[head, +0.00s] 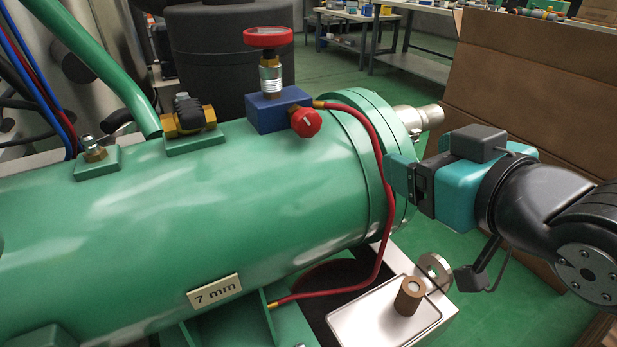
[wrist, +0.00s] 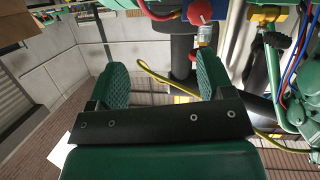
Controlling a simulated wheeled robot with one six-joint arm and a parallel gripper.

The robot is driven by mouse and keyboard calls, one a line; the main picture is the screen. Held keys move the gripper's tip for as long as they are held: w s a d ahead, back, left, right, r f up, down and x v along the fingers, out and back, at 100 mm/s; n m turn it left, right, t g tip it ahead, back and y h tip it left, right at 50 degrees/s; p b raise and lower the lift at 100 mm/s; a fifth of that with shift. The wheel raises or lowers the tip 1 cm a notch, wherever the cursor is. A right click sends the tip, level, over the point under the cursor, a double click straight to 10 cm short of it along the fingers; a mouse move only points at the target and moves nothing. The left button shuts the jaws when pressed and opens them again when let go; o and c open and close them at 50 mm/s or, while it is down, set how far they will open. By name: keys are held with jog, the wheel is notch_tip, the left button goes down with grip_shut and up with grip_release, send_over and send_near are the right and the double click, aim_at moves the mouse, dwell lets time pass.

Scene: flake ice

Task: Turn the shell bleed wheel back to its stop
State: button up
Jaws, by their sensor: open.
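A red handwheel (head: 268,38) sits on a brass and silver stem above a blue block (head: 277,108) on top of the green shell (head: 240,190). A smaller red knob (head: 305,122) sticks out of the block's near side; I cannot tell by label which one is the bleed wheel. My gripper (head: 400,178) is at the shell's right end flange, right of and below both, and apart from them. In the wrist view my gripper (wrist: 160,88) has its two green ribbed fingers wide apart with nothing held. The red knob shows there (wrist: 200,12) at the top, beyond the fingers.
A red hose (head: 378,190) loops from the block down past the flange (head: 375,150). A metal tray (head: 385,318) with a brown cylinder stands below. A large cardboard box (head: 535,90) is behind my arm. A brass fitting (head: 188,116) and green pipe stand left of the block.

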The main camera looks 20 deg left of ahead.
jog(key=s+a+f+n+y+b, duration=0.2)
jog(key=a+f+n+y+b, duration=0.1)
jog(key=a+b, duration=0.1)
jog(key=p, duration=1.5)
send_near(310, 126)
jog(key=shift+t+y, duration=0.3)
jog(key=shift+t, duration=0.1)
jog(key=x, duration=0.9)
jog(key=shift+w+a+f, duration=0.2)
jog(key=shift+f, duration=0.15)
jog(key=shift+w+a+f, duration=0.1)
jog(key=shift+w+a, duration=0.25)
jog(key=shift+a, duration=0.15)
jog(key=c, duration=0.9)
